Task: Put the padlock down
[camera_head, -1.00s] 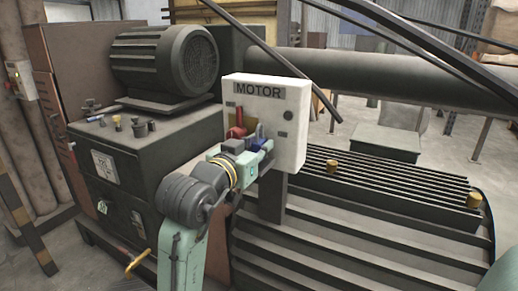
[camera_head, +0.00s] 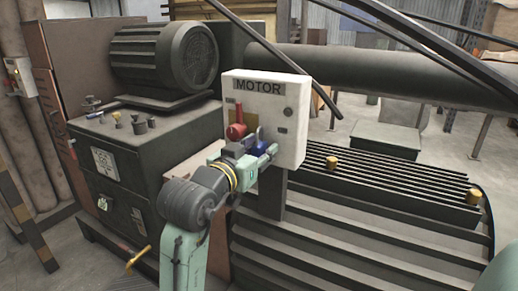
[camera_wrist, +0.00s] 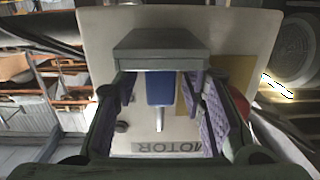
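A blue padlock (camera_wrist: 160,88) with a grey shackle (camera_wrist: 160,120) shows between my fingers in the wrist view, in front of the panel face. In the head view a blue part of it (camera_head: 262,134) shows beside the red handle, partly hidden by my gripper. My gripper (camera_head: 262,156) is at the lower front of the white MOTOR panel (camera_head: 292,95). In the wrist view my gripper (camera_wrist: 158,108) has its purple-padded fingers apart, with gaps on both sides of the padlock. What supports the padlock is hidden.
A red handle (camera_head: 236,131) on a yellow plate is left of the padlock. The panel stands on a post between a dark machine cabinet (camera_head: 120,165) on the left and a ribbed motor housing (camera_head: 370,230) on the right. Dark slanted bars cross above.

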